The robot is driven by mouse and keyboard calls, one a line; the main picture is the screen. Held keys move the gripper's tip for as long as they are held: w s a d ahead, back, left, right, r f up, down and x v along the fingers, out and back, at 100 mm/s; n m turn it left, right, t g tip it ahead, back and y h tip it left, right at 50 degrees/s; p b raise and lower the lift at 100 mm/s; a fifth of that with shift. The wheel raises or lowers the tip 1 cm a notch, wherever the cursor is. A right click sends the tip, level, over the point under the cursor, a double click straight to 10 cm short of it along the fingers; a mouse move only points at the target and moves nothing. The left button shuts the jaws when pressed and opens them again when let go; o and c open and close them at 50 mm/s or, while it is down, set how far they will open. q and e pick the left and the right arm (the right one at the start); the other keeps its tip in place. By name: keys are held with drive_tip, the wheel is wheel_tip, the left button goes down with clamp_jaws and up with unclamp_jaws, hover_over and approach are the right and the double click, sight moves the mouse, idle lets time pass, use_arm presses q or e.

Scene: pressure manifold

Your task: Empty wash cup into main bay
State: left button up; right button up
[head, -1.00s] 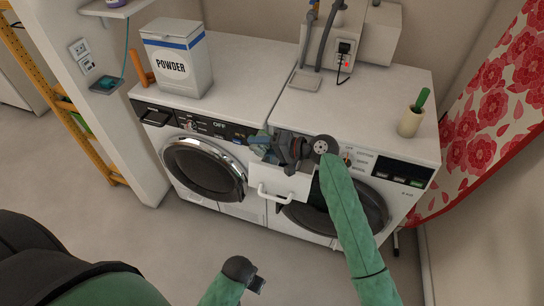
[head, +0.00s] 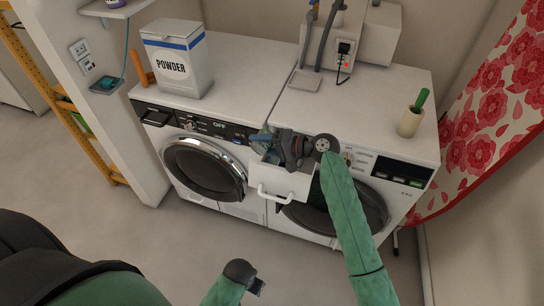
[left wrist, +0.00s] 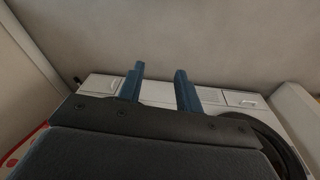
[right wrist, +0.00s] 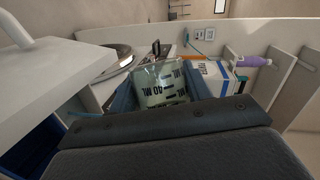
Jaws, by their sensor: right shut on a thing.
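My right gripper (head: 268,146) is shut on a clear, greenish wash cup (right wrist: 163,88) with black "40 ML" markings, seen between its fingers in the right wrist view. In the head view the gripper is over the pulled-out white drawer (head: 282,184) of the right-hand washer. My wrist and gripper hide most of the drawer's inside, so I cannot make out the main bay or the cup's contents. My left gripper (left wrist: 160,88) is open and empty in the left wrist view. In the head view it is low, in front of the machines and apart from them.
A powder box (head: 178,62) stands on the left machine (head: 232,66). A beige pot with a green-handled tool (head: 411,122) stands on the right machine's top. Hoses and a wall box (head: 345,45) are behind. A red floral cloth (head: 490,120) hangs at right. The floor in front is clear.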

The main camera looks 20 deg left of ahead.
use_arm(q)
drive_tip(key=shift+f, duration=0.25)
use_arm(e)
drive_tip(key=shift+w+r, duration=0.1)
use_arm(q)
drive_tip(key=shift+s+a+f, duration=0.1)
drive_tip(key=shift+f, duration=0.3)
use_arm(e)
drive_tip(key=shift+m, duration=0.3)
use_arm(q)
drive_tip(key=shift+f, duration=0.15)
use_arm(e)
drive_tip(key=shift+w+r, duration=0.1)
drive_tip(key=shift+p, duration=0.35)
use_arm(q)
drive_tip(key=shift+s+a+f, duration=0.1)
drive_tip(key=shift+s+f, duration=0.05)
drive_tip(key=shift+f, duration=0.9)
use_arm(e)
drive_tip(key=shift+d+r+m+y, duration=0.1)
drive_tip(key=shift+m+y, duration=0.2)
use_arm(q)
drive_tip(key=shift+f, duration=0.1)
use_arm(e)
drive_tip(key=shift+w, duration=0.1)
